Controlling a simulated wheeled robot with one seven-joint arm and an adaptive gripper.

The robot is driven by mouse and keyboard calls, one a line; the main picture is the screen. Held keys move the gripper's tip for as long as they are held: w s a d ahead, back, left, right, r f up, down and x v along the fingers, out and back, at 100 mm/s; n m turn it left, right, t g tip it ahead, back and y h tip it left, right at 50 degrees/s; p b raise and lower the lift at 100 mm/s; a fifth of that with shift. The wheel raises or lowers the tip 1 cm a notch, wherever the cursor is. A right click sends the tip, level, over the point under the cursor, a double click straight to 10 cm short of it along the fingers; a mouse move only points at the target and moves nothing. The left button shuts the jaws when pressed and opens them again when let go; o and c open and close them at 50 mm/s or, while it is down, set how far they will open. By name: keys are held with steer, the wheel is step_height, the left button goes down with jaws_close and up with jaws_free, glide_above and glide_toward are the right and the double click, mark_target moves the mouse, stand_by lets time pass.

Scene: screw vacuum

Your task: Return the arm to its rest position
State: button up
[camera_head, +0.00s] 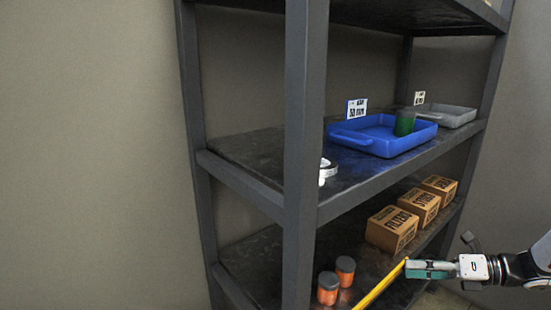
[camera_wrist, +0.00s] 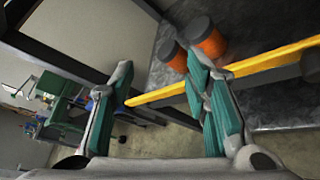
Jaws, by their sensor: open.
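My gripper (camera_head: 408,268) is at the lower right in the head view, in front of the lower shelf. Its arm reaches in from the right edge. In the wrist view my gripper (camera_wrist: 160,72) has its two green-padded fingers spread apart, with nothing held between them. A yellow bar (camera_head: 380,286) runs along the front of the lower shelf close to the fingertips. It also shows in the wrist view (camera_wrist: 270,61), passing behind the right finger. I cannot tell whether they touch.
Two orange jars with dark lids (camera_head: 328,288) and several cardboard boxes (camera_head: 392,230) stand on the lower shelf. A blue tray (camera_head: 372,145) holding a green jar (camera_head: 404,123) and a grey tray (camera_head: 445,115) are above. A dark post (camera_head: 304,150) rises in front.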

steer(key=s+a+r+n+g+h, duration=0.6)
steer(key=s+a+r+n+g, duration=0.2)
steer(key=s+a+r+n, duration=0.65)
steer(key=s+a+n+t+h, duration=0.2)
steer(key=s+n+h, duration=0.6)
steer(key=s+n, duration=1)
step_height(320, 180, up, 19)
steer(key=t+p, duration=0.3)
steer(key=p, duration=1.4)
steer(key=shift+r+t, duration=0.15)
steer(key=shift+t, duration=0.15)
steer(key=shift+s, duration=0.1)
